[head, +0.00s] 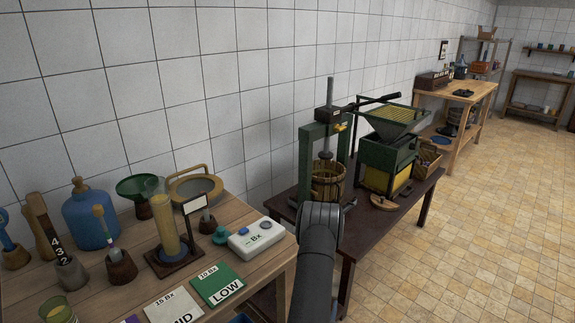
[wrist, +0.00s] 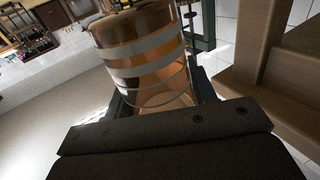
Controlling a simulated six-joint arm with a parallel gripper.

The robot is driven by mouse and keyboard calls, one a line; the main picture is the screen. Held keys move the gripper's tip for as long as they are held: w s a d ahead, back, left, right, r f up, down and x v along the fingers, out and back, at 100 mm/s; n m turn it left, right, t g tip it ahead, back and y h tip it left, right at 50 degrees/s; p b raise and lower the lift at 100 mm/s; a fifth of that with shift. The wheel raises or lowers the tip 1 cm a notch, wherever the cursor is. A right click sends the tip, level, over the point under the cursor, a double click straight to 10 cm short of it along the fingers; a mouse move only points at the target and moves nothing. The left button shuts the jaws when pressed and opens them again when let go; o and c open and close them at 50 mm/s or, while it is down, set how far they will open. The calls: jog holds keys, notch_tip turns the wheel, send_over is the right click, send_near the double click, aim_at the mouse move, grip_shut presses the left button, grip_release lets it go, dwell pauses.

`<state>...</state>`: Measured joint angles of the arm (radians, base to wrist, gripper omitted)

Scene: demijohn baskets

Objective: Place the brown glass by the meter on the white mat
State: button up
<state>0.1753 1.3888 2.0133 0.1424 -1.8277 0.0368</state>
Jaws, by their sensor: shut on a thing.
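In the wrist view my gripper (wrist: 160,98) is shut on a brown glass (wrist: 138,50) with pale bands around it. The glass is see-through, and its far end is cut off by the top of the picture. In the head view neither glass nor gripper fingers show; only my dark arm stands at the bottom centre. The white mat (head: 172,307), a lettered card, lies at the table's front edge, partly cut off. The white meter (head: 257,240), marked Bx, sits behind and right of it.
A green mat marked LOW (head: 217,284) lies right of the white mat. A cylinder of yellow liquid (head: 165,232), a blue jug (head: 90,220) and a green funnel (head: 138,188) crowd the wooden table. A press (head: 328,180) and crusher (head: 387,165) stand on a dark table at right.

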jog(key=shift+s+f, duration=0.25)
jog(key=shift+f, duration=0.2)
jog(key=shift+s+a+f, duration=0.1)
jog(key=shift+a+f, duration=0.05)
jog(key=shift+a, duration=0.1)
jog(key=w+a+r+n+y, duration=0.2)
jog(key=a+r+y, duration=0.3)
jog(key=a, duration=0.5)
jog(key=shift+w+a+r+n+t+y, duration=0.3)
jog(key=shift+w+a+r+n+t, duration=0.1)
jog(key=shift+r+n, duration=0.5)
jog(key=shift+d, duration=0.1)
